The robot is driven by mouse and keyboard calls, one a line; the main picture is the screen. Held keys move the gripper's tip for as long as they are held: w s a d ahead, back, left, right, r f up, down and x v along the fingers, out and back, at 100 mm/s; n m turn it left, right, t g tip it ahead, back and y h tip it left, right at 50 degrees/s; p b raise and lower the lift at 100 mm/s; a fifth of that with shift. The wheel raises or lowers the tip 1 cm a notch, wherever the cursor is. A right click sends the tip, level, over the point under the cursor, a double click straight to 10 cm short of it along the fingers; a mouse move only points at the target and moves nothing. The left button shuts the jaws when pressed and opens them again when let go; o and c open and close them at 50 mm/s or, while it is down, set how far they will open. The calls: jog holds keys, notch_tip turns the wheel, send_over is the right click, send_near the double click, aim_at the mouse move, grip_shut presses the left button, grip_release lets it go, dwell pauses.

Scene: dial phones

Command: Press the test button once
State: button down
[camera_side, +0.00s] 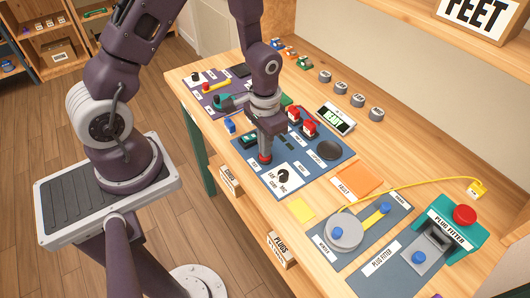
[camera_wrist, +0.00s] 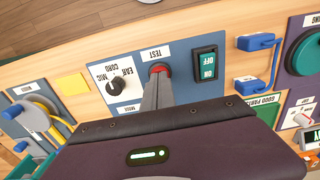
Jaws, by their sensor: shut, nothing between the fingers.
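The red test button (camera_wrist: 160,68) sits on a blue-grey panel below a label reading TEST, which appears upside down in the wrist view. In the side view the red button (camera_side: 265,158) shows just under the tip of my gripper (camera_side: 265,150). My gripper is shut, with nothing held. In the wrist view its fingertips (camera_wrist: 158,80) overlap part of the button. I cannot tell whether they touch it or whether it is pushed in.
A black EAR/CORD knob (camera_wrist: 115,87) and a green ON/OFF switch (camera_wrist: 206,63) flank the button. Red blocks (camera_side: 309,127) and a round dark pad (camera_side: 329,150) lie on the same panel. A plug fitter (camera_side: 447,232) stands at the front right.

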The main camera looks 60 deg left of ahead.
jog(key=shift+f, duration=0.25)
notch_tip(320, 180, up, 13)
dwell(1.0)
jog(key=s+d+r+t, duration=0.2)
jog(key=s+r+t, duration=0.3)
jog(key=s+r, duration=1)
jog(key=shift+d+r+t, duration=0.25)
jog(key=shift+d+t, duration=0.05)
jog(key=shift+d, duration=0.05)
